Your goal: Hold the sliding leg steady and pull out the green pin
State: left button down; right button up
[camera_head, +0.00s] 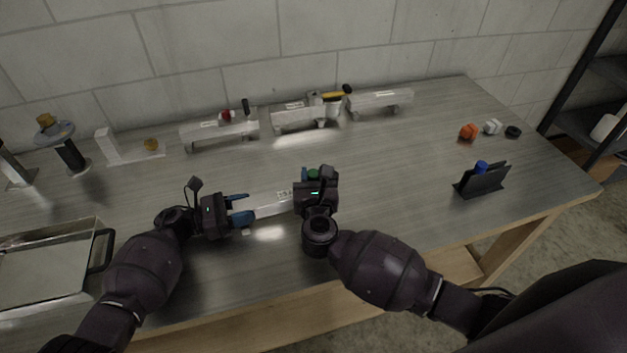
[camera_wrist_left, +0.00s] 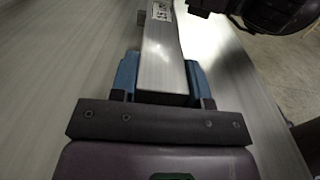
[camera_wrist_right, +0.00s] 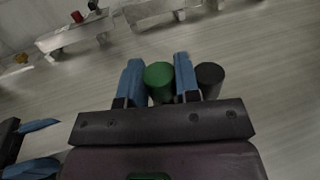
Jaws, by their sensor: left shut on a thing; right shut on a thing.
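The sliding leg, a bare aluminium bar (camera_head: 272,205), lies on the table and also shows in the left wrist view (camera_wrist_left: 166,62). My left gripper (camera_head: 241,210) is shut on its left end, a blue finger on each side. The green pin (camera_wrist_right: 159,82) stands between the blue fingers of my right gripper (camera_wrist_right: 158,72), which is shut on it. In the head view only a little of the green pin (camera_head: 313,174) shows past my right gripper. A black cylinder (camera_wrist_right: 209,80) stands just right of the fingers. My right gripper hides the bar's right end.
Several aluminium trailer parts (camera_head: 220,130) stand along the back. A shallow metal tray (camera_head: 50,268) is at the left. A dark holder with a blue-topped item (camera_head: 482,182), an orange piece (camera_head: 468,131) and a white piece (camera_head: 492,126) are at the right. The middle right is clear.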

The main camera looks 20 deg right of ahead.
aim_at(314, 174)
notch_tip(314, 174, up, 8)
jog(key=shift+r, duration=0.15)
dwell(0.3)
pick_arm(q)
jog(key=c, duration=0.5)
grip_release()
jog(key=a, duration=0.7)
jog(key=shift+a, duration=0.2)
